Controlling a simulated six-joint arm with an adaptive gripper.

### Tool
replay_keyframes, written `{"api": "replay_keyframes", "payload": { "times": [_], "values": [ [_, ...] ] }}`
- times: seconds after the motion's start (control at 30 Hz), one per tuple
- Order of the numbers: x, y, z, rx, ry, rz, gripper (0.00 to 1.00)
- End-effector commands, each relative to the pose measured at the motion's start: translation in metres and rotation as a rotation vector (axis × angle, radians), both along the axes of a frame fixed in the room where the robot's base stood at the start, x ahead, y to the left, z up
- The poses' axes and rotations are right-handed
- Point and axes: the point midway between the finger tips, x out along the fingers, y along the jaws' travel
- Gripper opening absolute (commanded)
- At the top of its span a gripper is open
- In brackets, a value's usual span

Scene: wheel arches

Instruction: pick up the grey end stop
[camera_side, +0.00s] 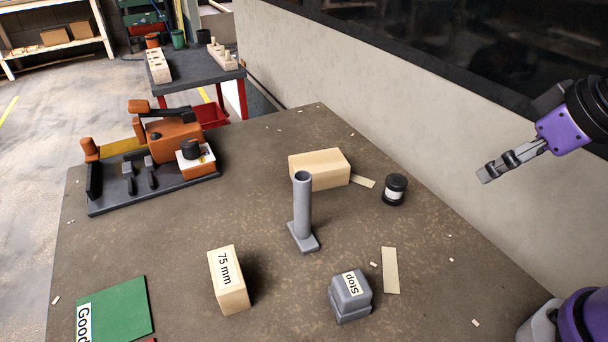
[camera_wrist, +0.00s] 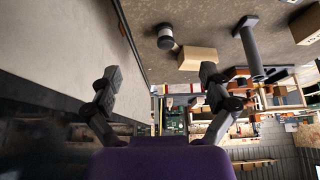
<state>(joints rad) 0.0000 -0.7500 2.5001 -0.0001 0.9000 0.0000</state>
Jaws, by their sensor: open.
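I cannot make out the end stop in the wrist view.
On the table (camera_side: 180,250) are a grey post (camera_side: 302,210), a wooden block (camera_side: 320,169), a "75 mm" block (camera_side: 228,280), a black jar (camera_side: 395,190), a green plate (camera_side: 118,310) and an orange tool fixture (camera_side: 172,142). A wall (camera_side: 330,80) runs along the right. Bare tabletop surrounds the end stop.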

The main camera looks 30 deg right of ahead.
Motion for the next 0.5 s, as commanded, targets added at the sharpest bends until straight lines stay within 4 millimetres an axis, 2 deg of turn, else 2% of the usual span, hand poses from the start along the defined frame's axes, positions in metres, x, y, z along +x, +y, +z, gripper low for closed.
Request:
{"api": "replay_keyframes", "payload": {
  "times": [0.2, 0.3, 0.37, 0.47, 0.5],
  "values": [
    [0.0, 0.0, 0.0, 0.001, 0.001, 0.0, 0.93],
    [0.004, 0.008, 0.0, 0.018, 0.025, 0.002, 0.93],
    [0.01, 0.02, -0.001, 0.042, 0.063, 0.001, 0.93],
    [0.021, 0.053, -0.005, 0.089, 0.161, -0.012, 0.93],
    [0.026, 0.07, -0.008, 0.104, 0.207, -0.024, 0.93]
  ]
}}
